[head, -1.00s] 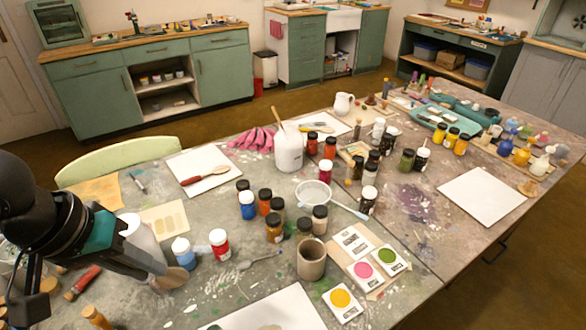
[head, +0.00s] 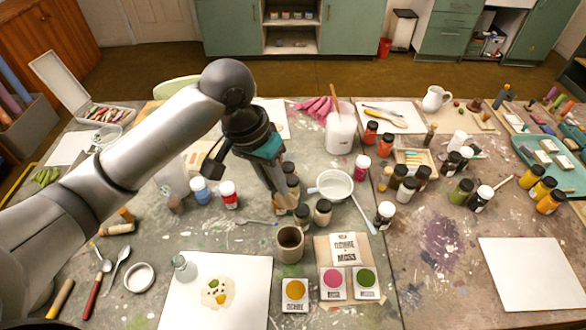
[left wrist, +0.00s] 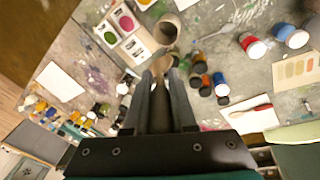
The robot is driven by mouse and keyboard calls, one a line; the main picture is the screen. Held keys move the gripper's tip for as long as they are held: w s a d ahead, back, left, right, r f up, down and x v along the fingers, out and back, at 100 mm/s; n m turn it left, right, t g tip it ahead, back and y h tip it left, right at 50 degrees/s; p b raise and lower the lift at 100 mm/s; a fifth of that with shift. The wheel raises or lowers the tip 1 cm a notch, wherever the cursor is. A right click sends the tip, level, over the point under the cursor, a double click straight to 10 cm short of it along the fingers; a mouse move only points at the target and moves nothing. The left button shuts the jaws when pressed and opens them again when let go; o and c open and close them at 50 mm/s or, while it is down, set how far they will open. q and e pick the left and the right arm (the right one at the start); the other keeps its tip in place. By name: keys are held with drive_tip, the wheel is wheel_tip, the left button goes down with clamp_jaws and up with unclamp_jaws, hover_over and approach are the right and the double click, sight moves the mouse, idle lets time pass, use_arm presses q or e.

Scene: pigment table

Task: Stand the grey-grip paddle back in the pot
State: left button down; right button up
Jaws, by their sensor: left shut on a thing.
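My left gripper (head: 279,196) is shut on the grey-grip paddle; the wrist view shows the grey grip (left wrist: 159,116) between the two fingers (left wrist: 160,85) and a wooden end (left wrist: 160,66) beyond them. In the head view the paddle is mostly hidden by the gripper and jars. The brown pot (head: 290,243) stands upright on the table, just nearer to me than the gripper. In the left wrist view the pot (left wrist: 167,28) shows just past the paddle's end; I cannot tell the height of the gap. My right gripper is not in view.
Several paint jars (head: 322,212) crowd behind the pot, with a white strainer (head: 335,184) to the right. Pigment cards (head: 334,283) lie right of the pot. A white board (head: 240,300) with paint and a small glass bottle (head: 184,267) lie to the left.

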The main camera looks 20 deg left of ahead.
sight(286, 201)
use_arm(q)
drive_tip(key=m+p, duration=0.1)
drive_tip(key=p, duration=0.1)
drive_tip(key=w+m+p, duration=0.1)
drive_tip(key=p, duration=0.2)
drive_tip(key=d+m+g+y+p, duration=0.1)
drive_tip(key=p, duration=0.1)
drive_tip(key=shift+w+f, duration=0.2)
drive_tip(key=shift+w, duration=0.05)
drive_tip(key=shift+s+d+f+m+y+p, duration=0.2)
drive_tip(key=shift+f+m+y+p, duration=0.05)
drive_tip(key=shift+f+m+p, duration=0.6)
drive_tip(key=shift+s+d+f+m+y+p, duration=0.2)
drive_tip(key=shift+f+m+p, duration=0.5)
drive_tip(key=shift+f+p, duration=0.25)
drive_tip(key=shift+s+d+f+m+y+p, duration=0.15)
drive_tip(key=shift+f+m+y+p, duration=0.1)
drive_tip(key=shift+f+m+p, duration=0.65)
wheel_tip(286, 201, down, 10)
drive_tip(key=b, duration=0.7)
drive_tip(key=shift+r, duration=0.2)
drive_tip(key=c, duration=0.7)
unclamp_jaws()
drive_tip(key=shift+o, duration=0.2)
